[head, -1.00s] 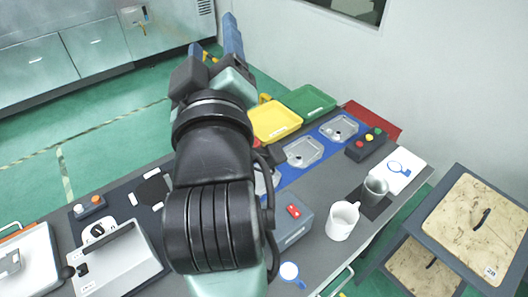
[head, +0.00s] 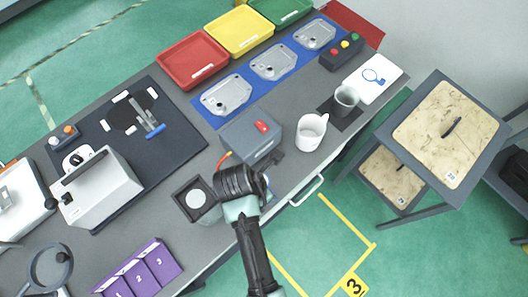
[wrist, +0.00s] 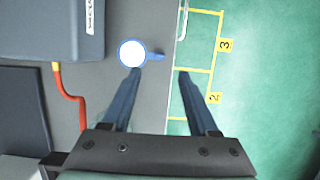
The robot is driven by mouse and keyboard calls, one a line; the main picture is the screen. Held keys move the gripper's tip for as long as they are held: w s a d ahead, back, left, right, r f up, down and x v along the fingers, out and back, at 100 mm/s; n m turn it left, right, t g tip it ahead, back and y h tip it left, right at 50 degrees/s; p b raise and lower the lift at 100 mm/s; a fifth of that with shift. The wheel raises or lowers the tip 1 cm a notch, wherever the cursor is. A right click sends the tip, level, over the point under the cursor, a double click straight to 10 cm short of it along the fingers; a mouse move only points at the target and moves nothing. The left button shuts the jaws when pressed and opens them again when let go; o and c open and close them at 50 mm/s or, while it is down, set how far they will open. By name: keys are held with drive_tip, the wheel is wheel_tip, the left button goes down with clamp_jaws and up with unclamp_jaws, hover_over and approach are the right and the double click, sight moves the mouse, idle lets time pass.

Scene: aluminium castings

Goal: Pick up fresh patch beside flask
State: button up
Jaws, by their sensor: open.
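A white disc with a blue rim and a short blue tab (wrist: 132,54) lies flat on the grey tabletop near its front edge; it looks like the patch. My gripper (wrist: 159,72) is open and empty above the table. In the wrist view its left fingertip appears just below the disc, its right one over the table edge, and the tab lies just beyond the gap between them. I cannot tell the height left. In the head view my arm hides nearly all of the disc. I cannot clearly identify the flask; a dark square frame with a white round centre (head: 195,198) stands left of my wrist.
A grey box with a red switch (head: 252,136) and an orange-red cable (wrist: 68,95) are close by. A white mug (head: 311,132) and a grey cup (head: 346,102) stand to the right. A white card with a blue outline (head: 376,78) lies beyond. A drawer handle (head: 306,190) sticks out in front.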

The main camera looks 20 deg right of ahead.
drive_tip(key=shift+p+x, duration=0.4)
drive_tip(key=shift+x, duration=3.8)
drive_tip(key=shift+s, duration=0.1)
clamp_jaws()
